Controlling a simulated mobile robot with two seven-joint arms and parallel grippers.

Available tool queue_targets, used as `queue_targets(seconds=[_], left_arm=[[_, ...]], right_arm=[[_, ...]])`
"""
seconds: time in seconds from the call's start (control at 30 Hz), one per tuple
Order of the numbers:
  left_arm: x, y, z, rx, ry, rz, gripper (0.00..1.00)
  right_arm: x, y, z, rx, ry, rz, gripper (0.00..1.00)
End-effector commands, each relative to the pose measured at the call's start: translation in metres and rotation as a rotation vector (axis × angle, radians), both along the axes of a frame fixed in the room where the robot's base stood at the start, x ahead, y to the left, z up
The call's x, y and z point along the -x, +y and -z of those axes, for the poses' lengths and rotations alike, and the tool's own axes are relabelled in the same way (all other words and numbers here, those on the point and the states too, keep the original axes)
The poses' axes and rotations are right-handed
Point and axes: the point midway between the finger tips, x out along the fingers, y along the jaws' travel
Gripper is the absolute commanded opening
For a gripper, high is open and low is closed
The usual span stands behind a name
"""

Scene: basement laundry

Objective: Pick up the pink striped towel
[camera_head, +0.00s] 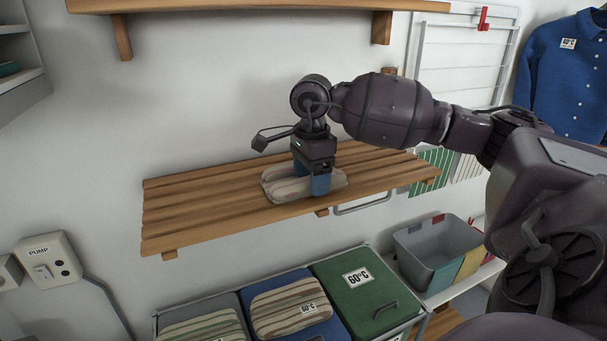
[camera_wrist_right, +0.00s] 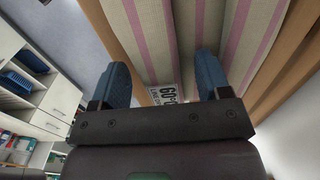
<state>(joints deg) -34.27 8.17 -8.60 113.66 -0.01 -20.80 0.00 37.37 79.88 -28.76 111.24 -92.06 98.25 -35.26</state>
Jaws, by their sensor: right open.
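The pink striped towel (camera_head: 277,191) lies folded on the slatted wooden wall shelf. In the right wrist view the towel (camera_wrist_right: 185,35) is close up, pale with pink stripes, and a 60°C tag shows on it. My right gripper (camera_head: 309,180) points down at the towel, with its blue fingers open. One finger stands in front of the towel's near side and hides part of it. In the right wrist view the open fingers (camera_wrist_right: 163,62) lie either side of a towel section. I cannot tell whether they touch it. My left gripper is not in view.
The wooden shelf (camera_head: 205,208) is bare to the left of the towel. Another shelf (camera_head: 260,6) hangs above. Below stand hampers, one with a brown striped towel (camera_head: 290,307), one with a green lid (camera_head: 356,300). A grey bin (camera_head: 420,250) stands lower right.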

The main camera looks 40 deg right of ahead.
Motion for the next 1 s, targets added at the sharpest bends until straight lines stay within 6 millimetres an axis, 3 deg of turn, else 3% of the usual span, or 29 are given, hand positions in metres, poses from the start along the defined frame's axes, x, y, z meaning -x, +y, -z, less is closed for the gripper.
queue_targets(seconds=[0.27, 0.7, 1.0], left_arm=[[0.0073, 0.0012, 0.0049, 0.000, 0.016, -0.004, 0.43], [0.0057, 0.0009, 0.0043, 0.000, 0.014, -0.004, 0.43], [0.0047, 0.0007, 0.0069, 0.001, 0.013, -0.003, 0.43]], right_arm=[[0.0002, 0.0001, 0.0027, 0.000, 0.000, 0.000, 0.70], [0.0000, 0.0000, 0.0021, 0.000, 0.000, 0.000, 0.04], [0.0014, 0.0003, -0.0010, 0.001, -0.003, 0.000, 0.03]])
